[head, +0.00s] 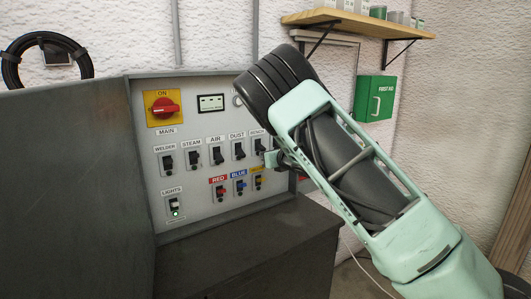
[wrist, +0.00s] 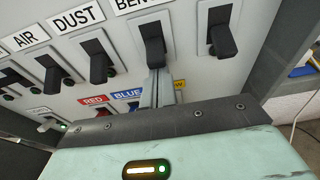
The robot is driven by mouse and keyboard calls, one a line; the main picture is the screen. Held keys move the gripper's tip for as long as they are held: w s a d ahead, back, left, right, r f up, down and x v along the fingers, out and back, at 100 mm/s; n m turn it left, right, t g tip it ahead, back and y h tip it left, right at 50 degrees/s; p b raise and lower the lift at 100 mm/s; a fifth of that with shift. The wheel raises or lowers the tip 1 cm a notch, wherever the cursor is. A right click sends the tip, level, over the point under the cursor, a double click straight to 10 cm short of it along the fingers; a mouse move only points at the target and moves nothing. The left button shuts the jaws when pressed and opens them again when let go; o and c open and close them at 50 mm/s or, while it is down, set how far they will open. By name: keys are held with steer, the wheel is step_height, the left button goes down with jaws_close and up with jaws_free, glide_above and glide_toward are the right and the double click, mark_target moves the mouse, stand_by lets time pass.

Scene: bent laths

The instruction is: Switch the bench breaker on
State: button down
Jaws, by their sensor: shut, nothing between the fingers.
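The bench breaker (head: 260,146) is a black lever on a grey plate under the BENCH label, at the right end of the labelled row on the panel. In the wrist view the bench breaker (wrist: 153,38) is at upper centre, its lever hanging toward the fingers. My gripper (wrist: 156,78) is shut and empty, its fingertips right below the lever's lower end. I cannot tell whether they touch it. In the head view my gripper (head: 272,158) is at the panel, partly hiding the area right of the bench breaker.
Levers for dust (head: 238,149), air (head: 217,157), steam and welder stand to the left. Another black lever (wrist: 222,38) is close on the right. Red, blue and yellow switches sit below. A red main knob (head: 163,107) and a lit lights switch (head: 174,204) are farther left.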

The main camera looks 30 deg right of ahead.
mark_target(263, 148)
step_height(263, 148, up, 2)
steer(key=shift+s+g+p, duration=0.1)
steer(key=shift+g+p, duration=0.65)
steer(key=shift+g, duration=0.15)
steer(key=shift+f+g, duration=0.2)
steer(key=shift+g, duration=0.2)
steer(key=shift+r, duration=0.2)
steer(key=shift+r, duration=0.65)
steer(key=shift+f, duration=0.1)
